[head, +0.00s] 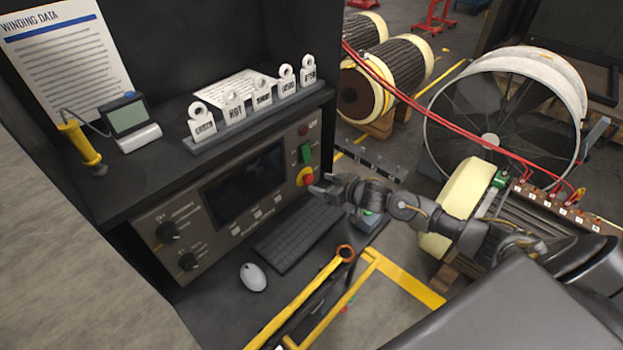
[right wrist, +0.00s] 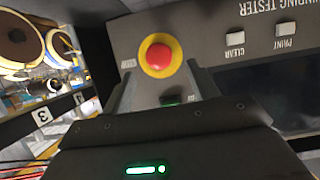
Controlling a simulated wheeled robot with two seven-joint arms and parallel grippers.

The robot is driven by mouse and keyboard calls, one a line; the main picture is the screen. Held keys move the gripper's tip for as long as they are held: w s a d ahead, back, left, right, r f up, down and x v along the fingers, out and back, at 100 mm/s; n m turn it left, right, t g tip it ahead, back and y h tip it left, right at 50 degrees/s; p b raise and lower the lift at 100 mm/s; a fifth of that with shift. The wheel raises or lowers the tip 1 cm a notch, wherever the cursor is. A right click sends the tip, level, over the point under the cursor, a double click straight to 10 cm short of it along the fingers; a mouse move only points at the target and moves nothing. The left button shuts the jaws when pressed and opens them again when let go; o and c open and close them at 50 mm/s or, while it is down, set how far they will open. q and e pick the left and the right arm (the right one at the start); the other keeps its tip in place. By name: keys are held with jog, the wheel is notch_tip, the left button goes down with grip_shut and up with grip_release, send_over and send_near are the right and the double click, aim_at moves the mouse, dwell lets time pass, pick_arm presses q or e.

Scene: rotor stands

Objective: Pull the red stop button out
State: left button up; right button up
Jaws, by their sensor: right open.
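The red stop button (head: 307,176) sits in a yellow ring at the right end of the grey tester panel (head: 217,210). In the right wrist view the round red button (right wrist: 159,57) and its yellow ring face the camera, between the two finger tips. My right gripper (head: 318,189) is open just in front of the button; its fingers (right wrist: 160,72) show on either side of it. No contact with the button is visible, and I cannot tell the exact gap. My left gripper is not in view.
A green switch (head: 305,153) is just above the button. A keyboard (head: 293,236) and a white mouse (head: 253,277) lie on the shelf below the panel. White tags (head: 234,108) stand in a rack on the upper shelf. Rotors and red cables are at the right.

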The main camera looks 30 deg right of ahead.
aim_at(310, 180)
jog(key=x, duration=0.4)
jog(key=shift+w+p, duration=0.15)
jog(key=shift+p, duration=0.15)
jog(key=shift+w+a+f, duration=0.1)
jog(key=shift+w+f, duration=0.05)
jog(key=shift+w, duration=0.1)
jog(key=shift+w+a+f, duration=0.15)
jog(key=shift+w+f, duration=0.1)
jog(key=shift+w, duration=0.15)
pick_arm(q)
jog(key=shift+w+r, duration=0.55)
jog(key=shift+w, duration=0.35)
